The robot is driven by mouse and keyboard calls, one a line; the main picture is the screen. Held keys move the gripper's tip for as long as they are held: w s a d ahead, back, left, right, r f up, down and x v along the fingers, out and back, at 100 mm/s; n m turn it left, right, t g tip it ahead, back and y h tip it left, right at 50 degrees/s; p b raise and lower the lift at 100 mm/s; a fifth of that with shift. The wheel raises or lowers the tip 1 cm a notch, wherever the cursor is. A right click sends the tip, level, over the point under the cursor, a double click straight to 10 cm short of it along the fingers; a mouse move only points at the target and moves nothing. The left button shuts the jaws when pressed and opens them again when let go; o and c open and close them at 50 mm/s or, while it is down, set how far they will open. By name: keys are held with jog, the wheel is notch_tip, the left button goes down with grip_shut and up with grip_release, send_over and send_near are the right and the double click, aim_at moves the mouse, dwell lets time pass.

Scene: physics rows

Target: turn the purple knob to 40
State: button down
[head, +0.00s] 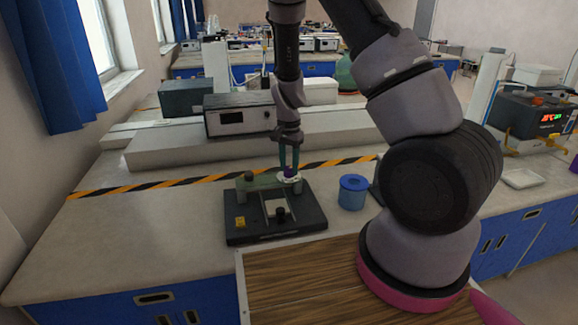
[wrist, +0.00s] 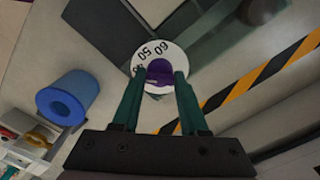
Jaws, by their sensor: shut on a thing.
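The purple knob (wrist: 159,72) sits at the middle of a white dial (wrist: 176,57) in the wrist view. The numbers 50 and 60 can be read on the dial, with another number partly hidden by the left finger. My gripper (wrist: 160,82) is shut on the knob, one green finger on each side. In the head view the knob (head: 289,172) shows small between the fingertips, over the white dial (head: 289,178) at the right end of a green part of a dark device (head: 275,213). The knob's pointer mark cannot be made out.
A blue cylindrical container (head: 352,193) stands just right of the device. A grey instrument box (head: 240,115) stands behind, beyond the yellow-black tape (head: 190,183). The bench left of the device is clear.

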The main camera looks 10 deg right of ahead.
aim_at(289, 167)
jog(key=shift+n, duration=0.3)
jog(key=shift+c, duration=2.2)
grip_release()
notch_tip(289, 167, up, 11)
